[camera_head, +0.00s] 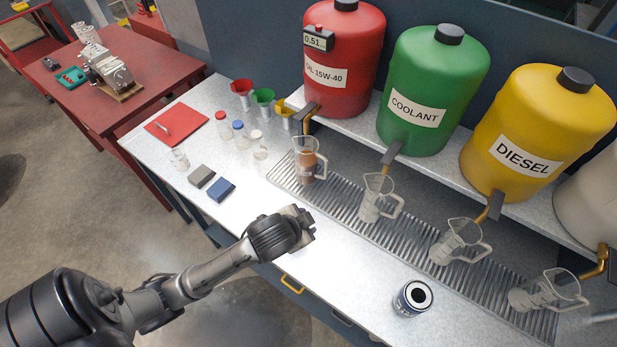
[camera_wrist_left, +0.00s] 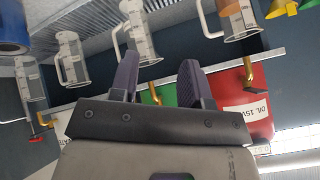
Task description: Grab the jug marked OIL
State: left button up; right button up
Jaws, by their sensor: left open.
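A clear jug with brown liquid (camera_head: 306,165) stands on the drip grating under the red OIL 15W-40 drum (camera_head: 340,75); any OIL mark on the jug is too small to read. The same jug shows in the left wrist view (camera_wrist_left: 238,20), upper right, beyond the fingers. My left gripper (camera_head: 304,229) is over the bench's front part, nearer the front edge than the jug and apart from it. In the left wrist view its two fingers (camera_wrist_left: 159,75) are spread with nothing between them. My right gripper is out of view.
Clear empty jugs (camera_head: 377,198) (camera_head: 457,242) (camera_head: 545,290) stand along the grating (camera_head: 335,196). Green (camera_head: 430,85) and yellow (camera_head: 540,130) drums sit on the shelf above, with taps. A can (camera_head: 412,298), sponges (camera_head: 221,189) and small bottles (camera_head: 239,130) are on the bench.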

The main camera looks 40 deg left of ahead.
pick_arm(q)
jog(key=w+a+f+m+t+y+b, duration=0.1)
jog(key=w+a+f+y+b, duration=0.1)
jog(key=w+a+f+b, duration=0.3)
jog(key=m+t+y+p, duration=0.1)
jog(key=m+t, duration=0.3)
jog(key=m, duration=2.3)
send_near(326, 167)
jog(key=b+x, duration=0.1)
jog(key=x, duration=0.5)
jog(key=shift+b+x, duration=0.4)
jog(key=shift+x, duration=2.85)
jog(key=shift+r, duration=0.1)
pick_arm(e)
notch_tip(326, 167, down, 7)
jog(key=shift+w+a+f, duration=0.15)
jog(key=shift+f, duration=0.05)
pick_arm(q)
jog(key=shift+c, duration=0.4)
